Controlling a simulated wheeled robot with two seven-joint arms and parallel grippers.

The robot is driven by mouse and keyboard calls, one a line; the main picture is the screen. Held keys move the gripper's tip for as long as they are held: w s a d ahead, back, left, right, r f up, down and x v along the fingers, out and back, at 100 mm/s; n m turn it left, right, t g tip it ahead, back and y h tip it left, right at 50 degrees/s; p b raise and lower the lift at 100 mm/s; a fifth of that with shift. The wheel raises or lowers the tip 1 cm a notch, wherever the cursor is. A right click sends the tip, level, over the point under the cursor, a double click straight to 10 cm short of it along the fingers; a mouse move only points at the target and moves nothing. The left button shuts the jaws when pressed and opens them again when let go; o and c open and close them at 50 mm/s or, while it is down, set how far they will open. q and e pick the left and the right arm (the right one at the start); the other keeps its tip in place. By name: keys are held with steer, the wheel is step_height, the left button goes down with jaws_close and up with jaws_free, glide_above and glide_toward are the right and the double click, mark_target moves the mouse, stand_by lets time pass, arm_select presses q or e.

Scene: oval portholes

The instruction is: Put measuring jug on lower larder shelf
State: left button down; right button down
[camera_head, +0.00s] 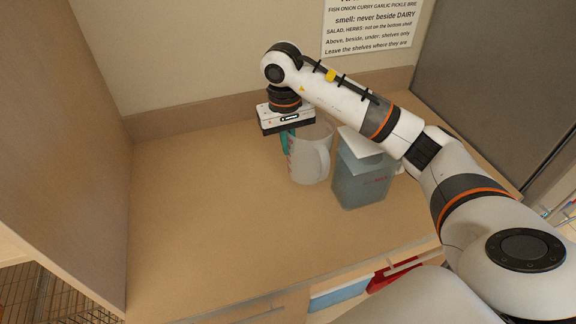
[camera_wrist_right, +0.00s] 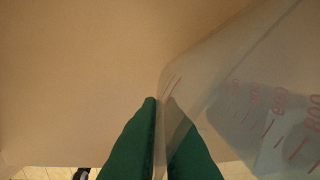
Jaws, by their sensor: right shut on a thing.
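The measuring jug (camera_head: 311,160) is translucent white with red markings and a handle on its right side. It stands upright on the wooden counter in the head view. My right gripper (camera_head: 288,140) reaches down at the jug's left rim and is shut on the jug's wall. In the right wrist view, the green fingers (camera_wrist_right: 160,105) pinch the thin jug wall (camera_wrist_right: 230,90), whose red scale shows on the right. The larder shelves do not show clearly in either view. My left gripper is not in view.
A blue-grey translucent container (camera_head: 362,178) with a white lid stands close to the jug's right. The counter (camera_head: 210,210) to the left is clear. A tall wooden panel (camera_head: 75,130) bounds the left, and a wall with a printed notice (camera_head: 370,25) is behind.

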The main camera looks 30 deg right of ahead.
step_height(320, 180, down, 7)
steer(key=shift+f+p, duration=0.1)
steer(key=shift+p, duration=0.75)
steer(key=shift+f, duration=0.25)
steer(key=c, duration=1.6)
jaws_free()
steer(key=shift+r, duration=0.1)
